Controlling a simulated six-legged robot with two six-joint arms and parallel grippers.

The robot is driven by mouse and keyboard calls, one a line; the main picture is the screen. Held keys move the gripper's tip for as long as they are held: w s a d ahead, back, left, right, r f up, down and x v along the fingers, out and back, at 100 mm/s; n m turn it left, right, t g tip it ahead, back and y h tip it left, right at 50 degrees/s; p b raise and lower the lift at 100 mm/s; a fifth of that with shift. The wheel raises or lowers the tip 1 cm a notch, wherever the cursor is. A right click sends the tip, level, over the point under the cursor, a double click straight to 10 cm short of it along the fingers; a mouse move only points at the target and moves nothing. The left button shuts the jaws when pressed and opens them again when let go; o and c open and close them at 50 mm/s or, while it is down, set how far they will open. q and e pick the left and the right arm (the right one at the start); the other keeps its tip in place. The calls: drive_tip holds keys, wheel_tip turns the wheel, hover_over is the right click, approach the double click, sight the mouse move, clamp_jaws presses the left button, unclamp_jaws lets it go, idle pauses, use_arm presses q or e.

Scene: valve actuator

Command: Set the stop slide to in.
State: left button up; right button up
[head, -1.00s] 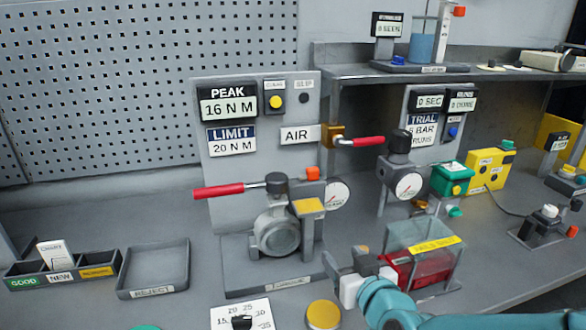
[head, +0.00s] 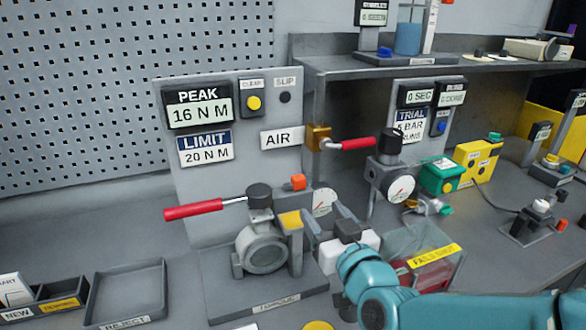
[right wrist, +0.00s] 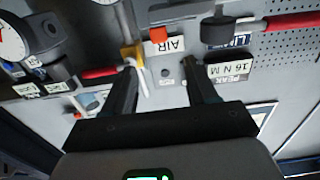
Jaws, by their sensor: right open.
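The torque stand (head: 215,285) carries a round grey valve body (head: 263,250) with a red lever (head: 193,210) pointing left. Beside the valve is a post with a yellow-topped block (head: 291,220) and a small orange-red block (head: 298,181). No part is readably labelled as the stop slide, so I cannot tell which it is or how it is set. My right gripper (head: 325,211) is open and empty, just right of the yellow-topped block and in front of the gauge (head: 325,202). Its open fingers also show in the right wrist view (right wrist: 160,68). My left gripper is not in view.
A second red lever (head: 358,144) and a gauge (head: 402,188) stand to the right. A clear box with a red bottom (head: 435,262) is partly behind my right arm. The reject tray (head: 100,295) is empty at the left.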

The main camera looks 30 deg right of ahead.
sight(301, 180)
drive_tip(key=p+x, duration=0.2)
drive_tip(key=x, duration=0.4)
drive_tip(key=p+x, duration=0.3)
drive_tip(key=x, duration=0.4)
drive_tip(key=shift+r, duration=0.25)
drive_tip(key=shift+w+d+f, duration=0.1)
drive_tip(key=shift+w+f, duration=0.05)
drive_tip(key=shift+w, duration=0.35)
drive_tip(key=shift+s, duration=0.3)
drive_tip(key=shift+c, duration=1.3)
clamp_jaws()
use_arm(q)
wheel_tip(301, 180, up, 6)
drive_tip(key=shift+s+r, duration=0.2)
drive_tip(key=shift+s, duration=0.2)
